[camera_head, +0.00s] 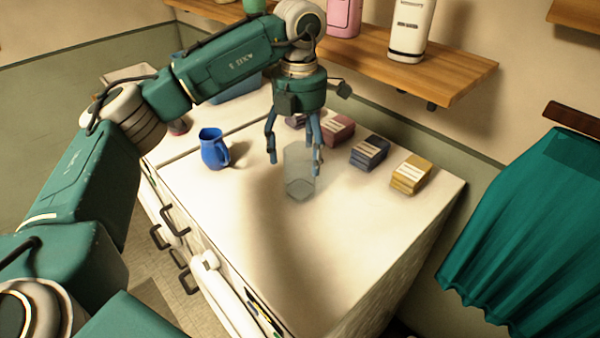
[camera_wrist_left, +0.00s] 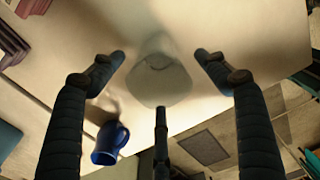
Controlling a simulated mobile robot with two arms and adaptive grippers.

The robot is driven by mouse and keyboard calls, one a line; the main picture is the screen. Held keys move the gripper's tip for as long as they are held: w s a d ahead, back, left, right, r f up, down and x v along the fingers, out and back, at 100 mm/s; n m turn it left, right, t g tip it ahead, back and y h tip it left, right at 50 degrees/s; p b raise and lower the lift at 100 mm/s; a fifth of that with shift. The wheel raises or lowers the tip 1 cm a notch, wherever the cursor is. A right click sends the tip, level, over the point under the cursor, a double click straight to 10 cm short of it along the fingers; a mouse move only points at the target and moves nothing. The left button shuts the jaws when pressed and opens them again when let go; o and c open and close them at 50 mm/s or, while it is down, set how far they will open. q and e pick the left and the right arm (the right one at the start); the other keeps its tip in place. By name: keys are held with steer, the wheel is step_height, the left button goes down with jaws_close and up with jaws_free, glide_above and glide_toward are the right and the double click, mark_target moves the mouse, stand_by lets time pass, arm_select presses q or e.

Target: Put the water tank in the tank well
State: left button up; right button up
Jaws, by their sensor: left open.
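A clear, see-through container (camera_head: 299,185), which looks like the water tank, stands on the white counter below my left gripper. It also shows in the left wrist view (camera_wrist_left: 160,80), between the fingers. My left gripper (camera_head: 295,160) points down with its fingers spread around the upper part of the tank. In the left wrist view the fingers (camera_wrist_left: 160,64) are apart, with gaps to the tank in the picture. Whether any finger touches it I cannot tell. I cannot make out the tank well in either view. My right gripper is not in view.
A blue mug (camera_head: 214,149) stands on the counter to the left. Yellow packets (camera_head: 410,174), dark blue packets (camera_head: 369,152) and dark red packets (camera_head: 337,129) line the back. A wooden shelf (camera_head: 455,73) overhangs behind. The counter's front right is clear.

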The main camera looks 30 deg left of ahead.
arm_select(q)
step_height(320, 180, down, 4)
steer(key=p, duration=0.2)
steer(key=shift+f+p, duration=0.1)
steer(key=shift+p, duration=0.25)
steer(key=shift+f, duration=0.3)
steer(key=shift+w+f, duration=0.1)
steer(key=c, duration=1.3)
steer(key=shift+c, duration=0.7)
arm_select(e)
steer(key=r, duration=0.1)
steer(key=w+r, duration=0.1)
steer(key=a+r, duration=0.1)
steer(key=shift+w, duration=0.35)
arm_select(q)
steer(key=shift+r, duration=0.2)
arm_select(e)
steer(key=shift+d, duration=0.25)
